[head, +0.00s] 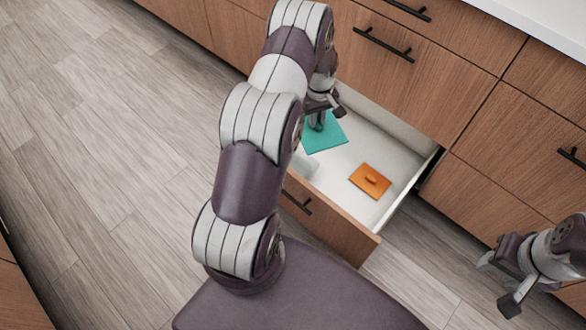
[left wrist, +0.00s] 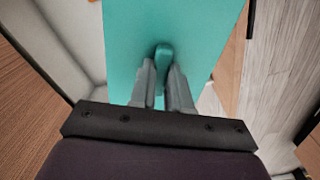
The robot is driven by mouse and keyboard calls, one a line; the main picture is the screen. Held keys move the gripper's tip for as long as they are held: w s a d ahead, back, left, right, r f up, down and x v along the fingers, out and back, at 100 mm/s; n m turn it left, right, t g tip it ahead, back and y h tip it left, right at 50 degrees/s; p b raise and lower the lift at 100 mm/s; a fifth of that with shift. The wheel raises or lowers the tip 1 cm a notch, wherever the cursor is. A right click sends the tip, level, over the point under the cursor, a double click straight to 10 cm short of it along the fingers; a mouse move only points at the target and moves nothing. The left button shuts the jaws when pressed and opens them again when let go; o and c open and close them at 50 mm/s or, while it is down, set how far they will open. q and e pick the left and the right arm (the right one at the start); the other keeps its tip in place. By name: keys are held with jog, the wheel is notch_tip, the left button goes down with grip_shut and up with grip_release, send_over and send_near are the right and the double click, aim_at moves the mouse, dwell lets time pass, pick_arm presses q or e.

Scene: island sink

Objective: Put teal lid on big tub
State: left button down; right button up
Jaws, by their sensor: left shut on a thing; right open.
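The teal lid (head: 330,137) is a flat square sheet over the open drawer in the head view. It fills the upper middle of the left wrist view (left wrist: 200,35). My left gripper (left wrist: 163,72) is shut on the lid's small upright handle (left wrist: 163,55). In the head view my left gripper (head: 318,120) is partly hidden by my arm. I cannot tell whether the lid touches the drawer floor. A pale, see-through shape (head: 305,166) shows beside my arm in the drawer; I cannot tell if it is the big tub. My right gripper (head: 498,284) is open and empty, outside the drawer.
The open drawer (head: 400,160) has a white inside and a wooden front (head: 335,232). An orange lid (head: 370,181) with a small handle lies in it at the right. Wooden cabinets (head: 440,80) with black handles stand behind. The wood-plank floor (head: 110,170) is clear at left.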

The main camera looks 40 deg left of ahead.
pick_arm(q)
jog(key=a+f+n+b, duration=0.2)
jog(key=a+f+b, duration=0.2)
jog(key=f+b, duration=0.5)
jog(key=a+f+n+b, duration=0.3)
jog(key=f+b, duration=0.6)
jog(key=f, duration=0.9)
jog(key=shift+a+n, duration=0.3)
jog(key=shift+a, duration=0.15)
pick_arm(e)
notch_tip(320, 180, down, 23)
jog(key=shift+w, duration=0.15)
pick_arm(q)
jog(key=shift+s+r+p, duration=0.1)
jog(key=shift+p, duration=0.25)
pick_arm(e)
jog(key=shift+r, duration=0.4)
pick_arm(q)
jog(key=shift+f, duration=0.45)
jog(key=c, duration=0.5)
grip_release()
